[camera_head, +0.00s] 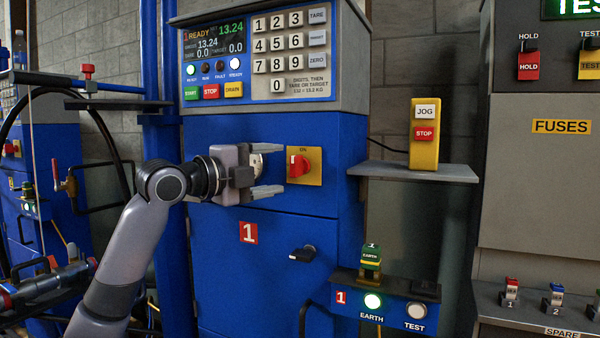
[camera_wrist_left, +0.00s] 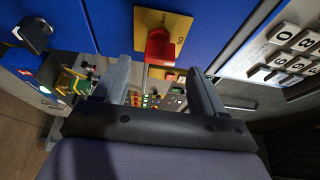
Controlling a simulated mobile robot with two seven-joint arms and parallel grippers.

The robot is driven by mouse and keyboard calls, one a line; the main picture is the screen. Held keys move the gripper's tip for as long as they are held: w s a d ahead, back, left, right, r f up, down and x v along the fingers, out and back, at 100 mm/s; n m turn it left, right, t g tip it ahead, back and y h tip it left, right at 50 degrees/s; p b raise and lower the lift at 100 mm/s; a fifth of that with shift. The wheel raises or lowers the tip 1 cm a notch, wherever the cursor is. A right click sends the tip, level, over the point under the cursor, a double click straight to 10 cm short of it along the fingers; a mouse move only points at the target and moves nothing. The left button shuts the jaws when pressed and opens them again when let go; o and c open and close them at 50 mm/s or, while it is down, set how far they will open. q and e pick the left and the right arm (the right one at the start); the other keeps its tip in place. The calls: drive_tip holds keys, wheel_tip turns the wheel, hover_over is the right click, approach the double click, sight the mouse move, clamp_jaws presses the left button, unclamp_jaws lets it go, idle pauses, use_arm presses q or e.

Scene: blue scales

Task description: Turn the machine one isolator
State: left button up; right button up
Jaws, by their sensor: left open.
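The machine one isolator is a red rotary handle (camera_head: 299,165) on a yellow plate (camera_head: 316,165) on the front of the blue cabinet. The plate carries an "ON" mark at its top. My left gripper (camera_head: 268,170) is open, with its two fingers pointing toward the handle from the left. The fingertips look short of the handle, with nothing between them. In the left wrist view the red handle (camera_wrist_left: 160,45) shows ahead, above and between the two fingers (camera_wrist_left: 160,80). My right gripper is not in view.
A control panel with keypad (camera_head: 288,55) is above the isolator. A black handle (camera_head: 303,254) is on the door below. A small blue box (camera_head: 387,300) with a green earth key (camera_head: 371,258) juts out at lower right. A grey shelf (camera_head: 415,172) holds a yellow jog box (camera_head: 425,135).

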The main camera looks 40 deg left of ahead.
sight(290, 166)
use_arm(q)
drive_tip(key=w, duration=0.1)
drive_tip(key=w+p, duration=0.1)
drive_tip(key=w, duration=0.3)
drive_tip(key=shift+w+d+r, duration=0.1)
drive_tip(key=shift+w+d, duration=0.15)
drive_tip(key=shift+w+p, duration=0.3)
drive_tip(key=shift+w, duration=0.15)
drive_tip(key=shift+c, duration=0.3)
drive_tip(key=c, duration=0.9)
